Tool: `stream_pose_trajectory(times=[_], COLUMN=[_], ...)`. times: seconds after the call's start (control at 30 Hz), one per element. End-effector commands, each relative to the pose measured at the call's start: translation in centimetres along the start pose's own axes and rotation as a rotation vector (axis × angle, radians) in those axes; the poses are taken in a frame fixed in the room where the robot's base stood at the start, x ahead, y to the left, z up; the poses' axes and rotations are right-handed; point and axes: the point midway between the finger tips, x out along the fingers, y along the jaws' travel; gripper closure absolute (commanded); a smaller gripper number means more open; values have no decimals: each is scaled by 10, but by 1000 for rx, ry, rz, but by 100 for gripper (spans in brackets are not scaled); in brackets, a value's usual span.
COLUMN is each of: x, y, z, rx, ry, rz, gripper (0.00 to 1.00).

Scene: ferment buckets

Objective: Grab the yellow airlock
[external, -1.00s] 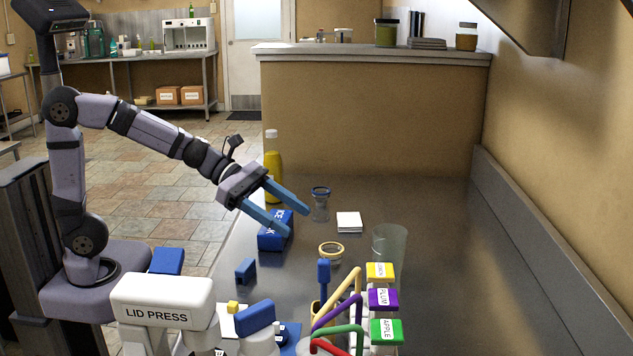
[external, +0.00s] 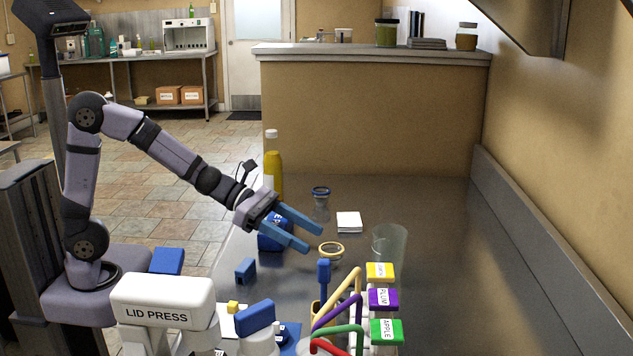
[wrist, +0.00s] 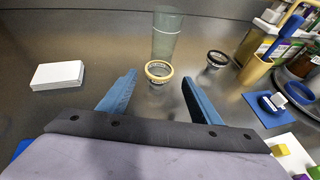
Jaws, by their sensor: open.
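The piece that best matches the yellow airlock is a small round clear piece with a yellow rim (external: 331,251). It stands on the metal counter, and it also shows in the wrist view (wrist: 158,70) just beyond my fingertips, between their lines. My gripper (external: 315,240) is open, its two blue fingers spread and empty. In the wrist view my gripper (wrist: 158,80) points toward the yellow-rimmed piece without visibly touching it.
A tall clear cylinder (wrist: 167,33) stands behind the yellow rim. A dark-rimmed piece (wrist: 217,59) is to its right, and a white stack (wrist: 57,75) to its left. Coloured curved handles (external: 338,296) and a lid press (external: 160,305) crowd the front. The right counter is clear.

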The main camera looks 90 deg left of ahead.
Motion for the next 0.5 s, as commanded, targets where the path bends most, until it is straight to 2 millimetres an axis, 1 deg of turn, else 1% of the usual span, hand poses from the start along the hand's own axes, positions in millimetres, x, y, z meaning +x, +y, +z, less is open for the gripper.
stream_pose_trajectory(times=[0.17, 0.5], x=[7, 44], y=[0, 1], z=[0, 2], rx=[0, 0], ry=[1, 1], rz=[-2, -2], gripper=[42, 42])
